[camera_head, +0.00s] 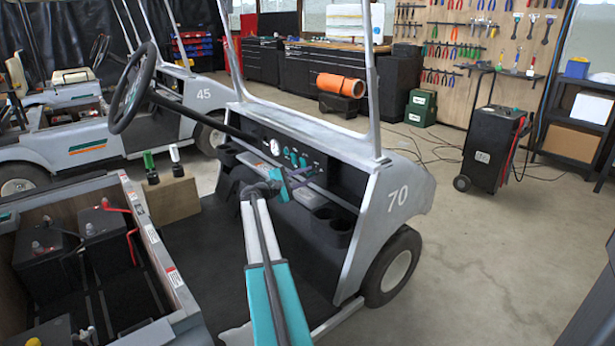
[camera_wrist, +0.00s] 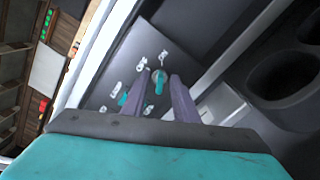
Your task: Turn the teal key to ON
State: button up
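The teal key (camera_wrist: 159,82) is on the cart's dark dash panel (camera_wrist: 185,53), with white labels around it. In the wrist view it shows between the two grey-purple fingers of my gripper (camera_wrist: 158,90), with a visible gap on each side. The fingers are apart and grip nothing that I can see. A second teal part (camera_wrist: 123,98) is partly hidden beside the left finger. In the head view, my gripper (camera_head: 298,178) is just in front of the dash, near small teal parts (camera_head: 302,160). Whether the fingertips reach the key's depth I cannot tell.
Cup holders (camera_head: 333,222) sit below the dash. A battery bay (camera_head: 155,262) is at lower left. Floor at right (camera_head: 470,260) is clear.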

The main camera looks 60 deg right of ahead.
jog(key=p+v, duration=0.1)
jog(key=v, duration=1.2)
jog(key=shift+r, duration=0.1)
